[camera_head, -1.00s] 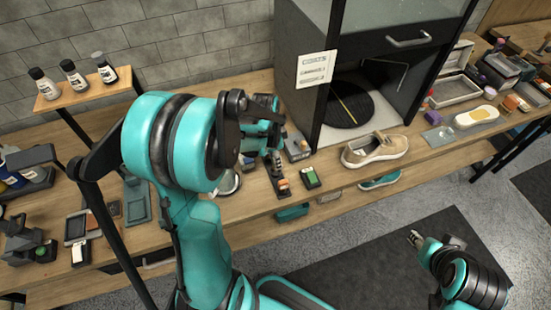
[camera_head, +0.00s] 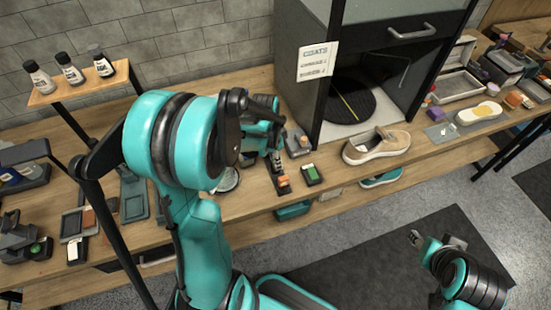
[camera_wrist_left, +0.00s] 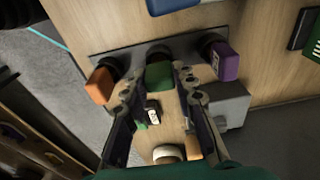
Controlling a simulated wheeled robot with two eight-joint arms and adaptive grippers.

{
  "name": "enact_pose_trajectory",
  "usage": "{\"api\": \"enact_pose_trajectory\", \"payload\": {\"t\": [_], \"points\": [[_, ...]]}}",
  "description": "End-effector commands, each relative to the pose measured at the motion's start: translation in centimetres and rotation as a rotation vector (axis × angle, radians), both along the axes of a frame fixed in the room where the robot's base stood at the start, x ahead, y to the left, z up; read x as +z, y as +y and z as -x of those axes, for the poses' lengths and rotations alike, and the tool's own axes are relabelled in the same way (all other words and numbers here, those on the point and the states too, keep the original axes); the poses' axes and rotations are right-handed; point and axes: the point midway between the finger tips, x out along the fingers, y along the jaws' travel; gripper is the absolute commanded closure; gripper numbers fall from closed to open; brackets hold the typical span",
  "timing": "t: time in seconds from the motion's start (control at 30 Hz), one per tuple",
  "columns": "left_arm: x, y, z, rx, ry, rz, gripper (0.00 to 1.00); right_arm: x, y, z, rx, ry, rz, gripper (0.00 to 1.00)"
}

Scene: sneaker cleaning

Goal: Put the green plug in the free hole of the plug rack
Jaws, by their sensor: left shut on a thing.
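The plug rack is a dark strip (camera_wrist_left: 135,58) across the upper middle of the left wrist view, with an orange plug (camera_wrist_left: 100,85) at its left and a purple plug (camera_wrist_left: 225,62) at its right. My left gripper (camera_wrist_left: 160,88) is shut on the green plug (camera_wrist_left: 159,75), which lies between those two, over the rack's middle. A dark round shape shows just behind the green plug; I cannot tell whether the plug is in the hole. In the head view the rack (camera_head: 280,167) is partly hidden by my left gripper (camera_head: 272,150). My right gripper (camera_head: 415,238) is low at the right, away from the bench.
A dark box with a green top (camera_head: 312,174) lies right of the rack. A beige sneaker (camera_head: 376,146) stands farther right, before the open cabinet (camera_head: 340,105). A blue object (camera_wrist_left: 172,5) is at the wrist view's top edge. The bench front (camera_head: 260,208) is close to the rack.

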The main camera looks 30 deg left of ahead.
Motion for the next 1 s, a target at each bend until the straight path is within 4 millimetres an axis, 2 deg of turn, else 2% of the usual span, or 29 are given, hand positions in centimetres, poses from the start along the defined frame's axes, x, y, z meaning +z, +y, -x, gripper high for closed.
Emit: {"api": "enact_pose_trajectory", "payload": {"t": [0.17,0.2,0.27,0.57,0.67,0.77,1.0], "points": [[-0.5,0.0,0.0,0.0,0.0,0.0,0.99,-0.5,0.0,0.0,0.0,0.0,0.0,0.6],[-0.4,0.0,0.0,0.0,0.0,0.0,0.63,-0.4,0.0,0.0,0.0,0.0,0.0,0.6],[-0.4,0.0,0.0,0.0,0.0,0.0,0.49,-0.3,0.0,0.0,0.0,0.0,0.0,0.6],[-0.3,0.0,0.0,0.0,0.0,0.0,0.49,-0.3,0.0,0.0,0.0,0.0,0.0,0.6],[0.3,0.1,0.1,0.0,0.0,0.0,0.49,-0.3,0.0,0.0,0.0,0.0,0.0,0.6],[1.8,0.2,0.2,0.0,0.0,0.0,0.49,-0.3,0.0,0.0,0.0,0.0,0.0,0.6],[7.0,0.6,0.7,0.001,0.0,0.0,0.49,-0.3,0.0,0.0,0.0,0.0,0.0,0.6]]}}
